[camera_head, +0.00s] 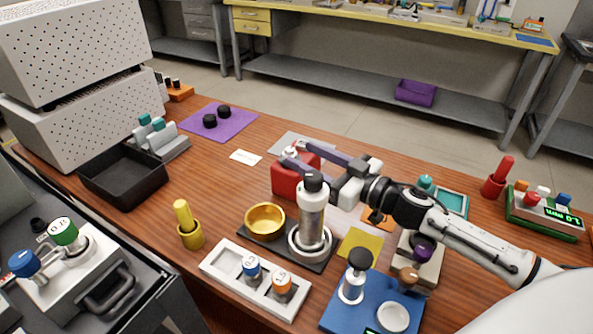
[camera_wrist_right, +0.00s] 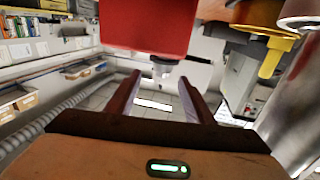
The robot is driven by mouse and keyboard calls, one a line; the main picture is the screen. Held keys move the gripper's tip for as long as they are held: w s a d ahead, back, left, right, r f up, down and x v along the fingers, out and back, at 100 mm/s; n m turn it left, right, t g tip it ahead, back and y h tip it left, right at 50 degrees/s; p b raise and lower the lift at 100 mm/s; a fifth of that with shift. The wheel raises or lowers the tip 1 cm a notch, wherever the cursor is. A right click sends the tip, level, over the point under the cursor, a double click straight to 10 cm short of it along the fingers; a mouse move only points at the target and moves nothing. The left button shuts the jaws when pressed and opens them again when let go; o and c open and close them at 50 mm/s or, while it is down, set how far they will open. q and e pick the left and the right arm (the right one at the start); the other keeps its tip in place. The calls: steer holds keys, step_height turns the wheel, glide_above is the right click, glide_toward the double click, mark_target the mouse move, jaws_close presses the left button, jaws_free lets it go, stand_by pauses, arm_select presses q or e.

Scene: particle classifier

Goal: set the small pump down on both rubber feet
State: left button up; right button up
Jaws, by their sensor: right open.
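A red block-shaped body (camera_head: 292,178), which I take to be the small pump, stands on the wooden bench behind the tall metal cylinder. It also shows at the top of the right wrist view (camera_wrist_right: 148,25), with a pale fitting (camera_wrist_right: 163,68) sticking out of it. My right gripper (camera_head: 303,157) is open at the red body's upper part. In the right wrist view the open jaws (camera_wrist_right: 160,78) are on either side of the pale fitting, with gaps visible. The rubber feet cannot be made out. My left gripper is out of view.
The metal cylinder (camera_head: 312,212) and gold bowl (camera_head: 265,221) stand close in front of the red body. A white holder (camera_head: 222,262) and blue device (camera_head: 373,305) are nearer the front edge. Open bench lies left, around a white card (camera_head: 246,157).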

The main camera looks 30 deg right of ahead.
mark_target(294, 152)
steer(key=shift+f+x, duration=0.2)
steer(key=shift+x, duration=2.5)
steer(key=shift+s+a, duration=0.1)
steer(key=shift+a, duration=0.05)
jaws_close()
steer(key=shift+r, duration=0.15)
